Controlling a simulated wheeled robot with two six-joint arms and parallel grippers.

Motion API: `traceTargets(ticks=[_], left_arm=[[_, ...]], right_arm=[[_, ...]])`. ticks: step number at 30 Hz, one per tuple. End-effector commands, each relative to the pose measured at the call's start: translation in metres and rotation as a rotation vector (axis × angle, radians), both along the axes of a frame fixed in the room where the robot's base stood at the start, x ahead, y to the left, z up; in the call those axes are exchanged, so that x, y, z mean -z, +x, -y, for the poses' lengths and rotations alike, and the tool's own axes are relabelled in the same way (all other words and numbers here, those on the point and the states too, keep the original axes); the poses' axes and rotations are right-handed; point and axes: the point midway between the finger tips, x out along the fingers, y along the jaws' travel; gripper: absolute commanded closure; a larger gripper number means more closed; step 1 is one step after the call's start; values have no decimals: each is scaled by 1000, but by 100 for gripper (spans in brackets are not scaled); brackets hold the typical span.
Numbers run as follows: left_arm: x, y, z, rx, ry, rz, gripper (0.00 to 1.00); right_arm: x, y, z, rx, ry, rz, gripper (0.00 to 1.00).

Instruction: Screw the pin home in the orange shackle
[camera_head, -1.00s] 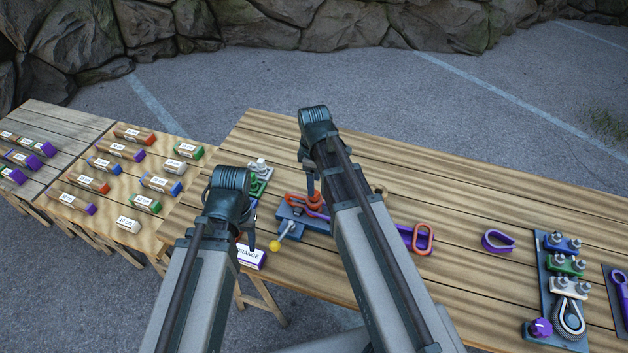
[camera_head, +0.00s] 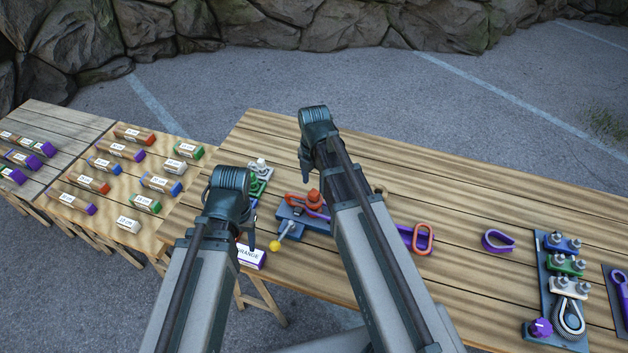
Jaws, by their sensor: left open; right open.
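The orange shackle (camera_head: 296,200) lies in a blue fixture (camera_head: 292,213) near the front left of the table. A round orange-red part, perhaps the pin head (camera_head: 314,197), stands on its right side; how deep the pin sits cannot be told. My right gripper (camera_head: 306,174) is open, above and behind the shackle, apart from it and holding nothing visible. My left gripper (camera_head: 251,240) is open and points down, left of the fixture's yellow-knobbed lever (camera_head: 275,246). Its fingers show only edge-on. My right arm hides what lies just right of the fixture.
A label reading "ORANGE" (camera_head: 249,257) stands at the front edge. Green and white parts (camera_head: 258,180) stand behind my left gripper. An orange-red loop (camera_head: 423,239), a purple loop (camera_head: 497,241) and a blue rack with clamps (camera_head: 546,285) are to the right. The back of the table (camera_head: 420,165) is clear.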

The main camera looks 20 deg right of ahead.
Motion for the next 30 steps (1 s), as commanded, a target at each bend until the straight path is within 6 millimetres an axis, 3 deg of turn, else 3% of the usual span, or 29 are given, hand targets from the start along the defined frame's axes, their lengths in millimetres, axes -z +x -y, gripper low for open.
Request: traceTargets(ticks=[14,30], left_arm=[[4,0,0,0,0,0,44],[34,0,0,0,0,0,44]], right_arm=[[3,0,0,-6,0,0,39],[34,0,0,-5,0,0,39]])
